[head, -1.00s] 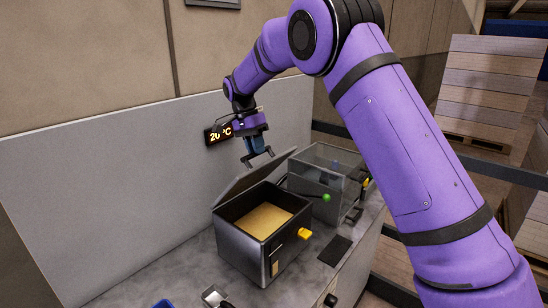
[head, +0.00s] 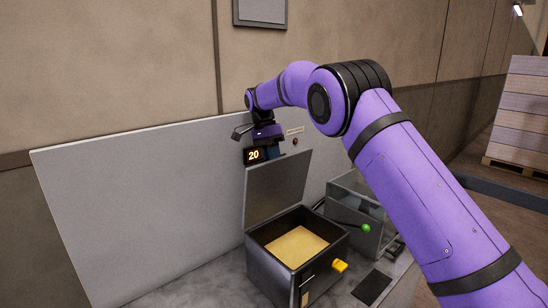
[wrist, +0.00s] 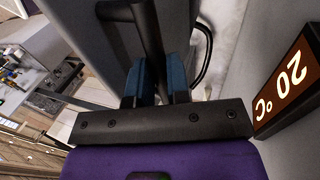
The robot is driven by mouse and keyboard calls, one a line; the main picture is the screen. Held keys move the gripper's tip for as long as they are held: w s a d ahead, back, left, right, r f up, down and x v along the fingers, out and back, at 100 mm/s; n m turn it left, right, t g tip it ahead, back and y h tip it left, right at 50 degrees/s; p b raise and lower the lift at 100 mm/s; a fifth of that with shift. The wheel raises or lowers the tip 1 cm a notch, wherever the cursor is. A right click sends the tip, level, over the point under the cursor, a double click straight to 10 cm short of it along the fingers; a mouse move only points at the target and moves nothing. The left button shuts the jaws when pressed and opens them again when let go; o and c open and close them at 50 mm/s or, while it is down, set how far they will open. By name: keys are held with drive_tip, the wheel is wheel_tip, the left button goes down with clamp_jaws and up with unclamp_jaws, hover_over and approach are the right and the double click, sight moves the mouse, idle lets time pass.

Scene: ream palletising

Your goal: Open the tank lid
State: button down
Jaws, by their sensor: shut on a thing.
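The tank (head: 268,272) is a dark metal box on the bench with tan contents (head: 297,246) showing inside. Its grey lid (head: 277,188) stands up nearly vertical at the tank's back edge, so the top is open. My gripper (head: 273,153) is at the lid's upper edge, its fingers partly hidden behind the lid. In the wrist view my gripper (wrist: 160,82) has its blue fingers closed around a dark bar (wrist: 148,35), which looks like the lid's handle. The lid (wrist: 92,48) fills the area beside it.
A lit temperature display (head: 254,155) is on the wall panel (head: 140,205) close to my gripper. A clear-walled tank (head: 350,205) with a green knob (head: 366,229) stands to the right. A dark pad (head: 371,287) lies on the bench in front.

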drive_tip(key=shift+f, duration=0.45)
drive_tip(key=c, duration=1.1)
unclamp_jaws()
drive_tip(key=shift+w, duration=0.1)
drive_tip(key=shift+r, duration=0.15)
drive_tip(key=v, duration=0.7)
drive_tip(key=shift+r, duration=0.25)
drive_tip(key=shift+a, duration=0.1)
